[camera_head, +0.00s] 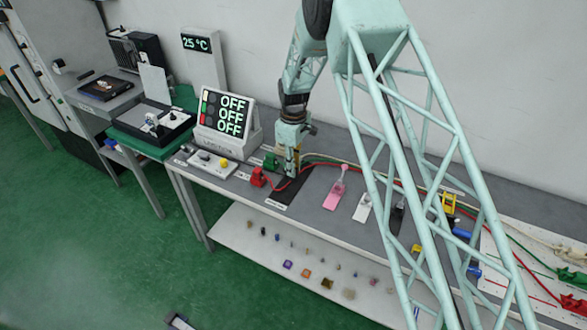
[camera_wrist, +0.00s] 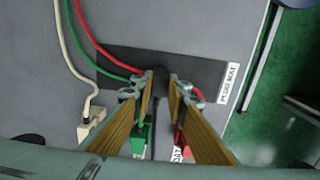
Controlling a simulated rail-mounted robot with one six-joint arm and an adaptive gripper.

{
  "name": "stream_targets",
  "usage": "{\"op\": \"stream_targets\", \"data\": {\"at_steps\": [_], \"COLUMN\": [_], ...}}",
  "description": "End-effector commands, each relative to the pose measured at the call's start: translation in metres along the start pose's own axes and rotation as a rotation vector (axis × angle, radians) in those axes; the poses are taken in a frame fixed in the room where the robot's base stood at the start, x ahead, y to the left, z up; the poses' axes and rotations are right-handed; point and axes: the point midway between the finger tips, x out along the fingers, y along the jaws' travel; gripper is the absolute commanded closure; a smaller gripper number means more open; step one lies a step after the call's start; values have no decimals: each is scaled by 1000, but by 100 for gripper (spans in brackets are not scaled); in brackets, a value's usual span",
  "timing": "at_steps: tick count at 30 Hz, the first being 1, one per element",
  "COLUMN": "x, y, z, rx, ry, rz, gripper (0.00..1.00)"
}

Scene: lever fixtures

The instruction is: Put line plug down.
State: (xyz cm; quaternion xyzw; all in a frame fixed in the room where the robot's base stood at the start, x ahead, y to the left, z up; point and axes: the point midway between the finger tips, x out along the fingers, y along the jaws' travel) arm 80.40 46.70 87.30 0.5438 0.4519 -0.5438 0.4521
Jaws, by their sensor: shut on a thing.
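My gripper (camera_head: 291,174) points down over the dark plug mat (camera_head: 294,194) near the table's front edge. In the wrist view its two brown fingers (camera_wrist: 163,82) close toward a small dark thing, which I take to be the line plug (camera_wrist: 161,72). It is hard to separate from the dark mat, labelled "PLUG MAT" (camera_wrist: 229,82), and I cannot tell whether it touches the mat. A red plug (camera_head: 258,177) and a green plug (camera_head: 271,161) stand left of my gripper; the wrist view shows the red one partly behind a finger.
A white plug (camera_wrist: 92,125) with a pale cable lies beside the green one. Red and green cables run past my fingertips. A white switch panel (camera_head: 213,163) and the "OFF" display (camera_head: 224,117) stand left. A pink lever fixture (camera_head: 336,190) stands right of the mat.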

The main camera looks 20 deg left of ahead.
Motion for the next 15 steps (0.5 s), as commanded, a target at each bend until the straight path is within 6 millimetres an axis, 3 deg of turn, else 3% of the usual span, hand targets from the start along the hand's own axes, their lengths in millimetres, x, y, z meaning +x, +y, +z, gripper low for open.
{"op": "stream_targets", "data": {"at_steps": [5,6,9,15], "x": [4,3,3,3], "y": [0,0,0,0], "z": [0,0,0,0], "rx": [0,0,0,0], "ry": [0,0,0,0], "rz": [0,0,0,0], "gripper": [100,84,75,72]}}
